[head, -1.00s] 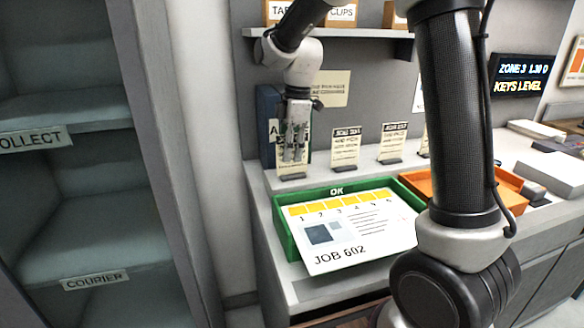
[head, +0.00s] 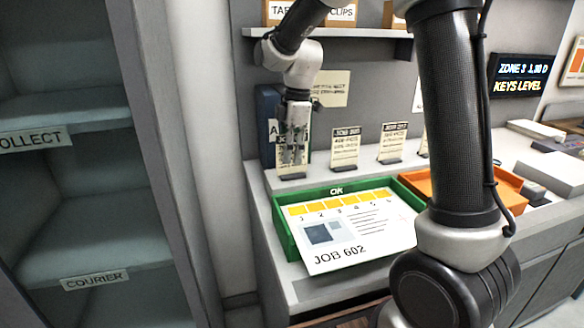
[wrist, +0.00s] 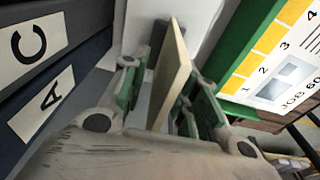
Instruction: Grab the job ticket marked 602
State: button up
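A cream job ticket (head: 292,169) stands in a dark holder at the left end of the row on the counter. My gripper (head: 293,158) is in front of it in the head view and hides most of its print, so its number cannot be read. In the wrist view the ticket (wrist: 172,72) shows nearly edge-on between the two fingers of my gripper (wrist: 165,95), with a gap on the left side. The fingers are open around it. A large sheet printed JOB 602 (head: 345,240) lies in the green tray.
Two more standing tickets (head: 345,149) (head: 393,143) are to the right, their numbers unclear. Dark blue binders (head: 266,112) stand close on the left. The green tray marked OK (head: 287,238) and an orange tray (head: 416,184) lie in front. A shelf (head: 370,34) is above.

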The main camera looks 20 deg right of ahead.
grip_shut()
